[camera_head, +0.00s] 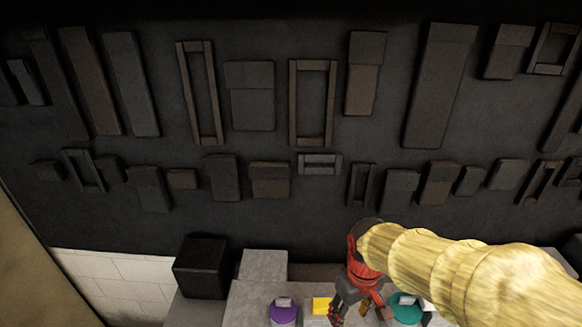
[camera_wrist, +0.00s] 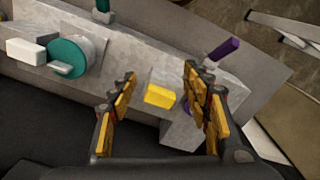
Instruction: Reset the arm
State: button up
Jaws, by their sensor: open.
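My gripper (camera_head: 358,312) hangs at the bottom of the head view, over the grey work surface, at the end of my yellow arm, which comes in from the right. In the wrist view its two fingers with yellow pads (camera_wrist: 160,76) are spread apart, with nothing held between them. A yellow block (camera_wrist: 160,96) shows in the gap between the fingers, on the grey surface beyond. It also shows in the head view (camera_head: 321,305), just left of my gripper. I cannot tell the exact height of the gripper above the surface.
A purple round piece (camera_head: 283,314) lies left of the yellow block. A teal round piece (camera_head: 407,308) lies to the right, with a white block (camera_wrist: 26,51) beside it. A black box (camera_head: 202,266) stands at the left. Dark frames and panels cover the back wall.

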jog(key=s+d+f+m+t+b, duration=0.4)
jog(key=s+f+b, duration=0.3)
jog(key=b, duration=1.2)
jog(key=shift+s+d+m+t+b, duration=0.4)
jog(key=shift+s+d+t, duration=0.15)
jog(key=shift+s, duration=0.6)
